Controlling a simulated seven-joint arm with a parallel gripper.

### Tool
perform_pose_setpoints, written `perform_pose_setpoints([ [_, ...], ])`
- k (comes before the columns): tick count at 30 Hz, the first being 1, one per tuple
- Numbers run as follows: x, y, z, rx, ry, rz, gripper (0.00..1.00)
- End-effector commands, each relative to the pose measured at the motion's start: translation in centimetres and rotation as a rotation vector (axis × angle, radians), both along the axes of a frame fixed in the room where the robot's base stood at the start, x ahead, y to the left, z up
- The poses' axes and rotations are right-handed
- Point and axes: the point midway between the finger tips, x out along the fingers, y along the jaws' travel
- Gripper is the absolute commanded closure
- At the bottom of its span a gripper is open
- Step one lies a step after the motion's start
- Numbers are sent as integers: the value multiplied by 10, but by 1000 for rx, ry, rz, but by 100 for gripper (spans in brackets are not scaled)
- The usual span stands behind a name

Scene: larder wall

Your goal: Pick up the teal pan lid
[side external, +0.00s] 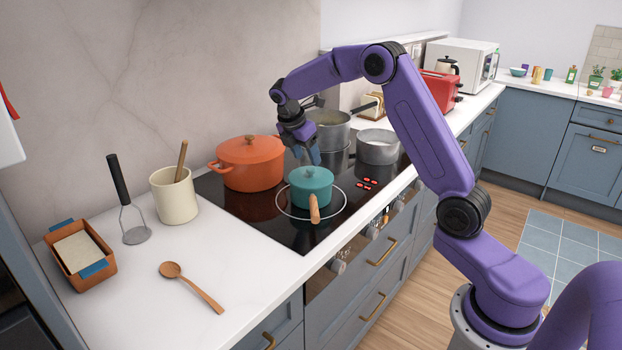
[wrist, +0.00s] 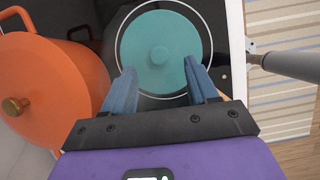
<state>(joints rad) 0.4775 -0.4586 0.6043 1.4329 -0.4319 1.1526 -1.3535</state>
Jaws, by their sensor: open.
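The teal pan lid (side external: 311,178) sits on a small teal pan (side external: 312,194) with a wooden handle, on the black hob. In the wrist view the lid (wrist: 160,52) is a round teal disc with a central knob (wrist: 159,55). My gripper (side external: 309,158) is just above and behind the lid in the side view. In the wrist view its two blue fingers (wrist: 160,80) are apart, with the near part of the lid showing between them and nothing held. The pan's handle is mostly hidden in the wrist view.
A large orange pot (side external: 250,165) with a lid stands close to the left of the teal pan. Steel pots (side external: 378,147) stand at the back right of the hob. The counter at the left holds a utensil crock (side external: 174,196) and a wooden spoon (side external: 190,285).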

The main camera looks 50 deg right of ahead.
Motion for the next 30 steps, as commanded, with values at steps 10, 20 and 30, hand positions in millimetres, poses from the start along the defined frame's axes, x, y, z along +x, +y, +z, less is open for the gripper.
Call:
perform_pose_setpoints([
  [10, 0, -17, -41, 0, 4, -2, 42],
  [20, 1, -18, -46, 0, 1, 0, 42],
  [30, 1, -18, -46, 0, 1, 0, 100],
])
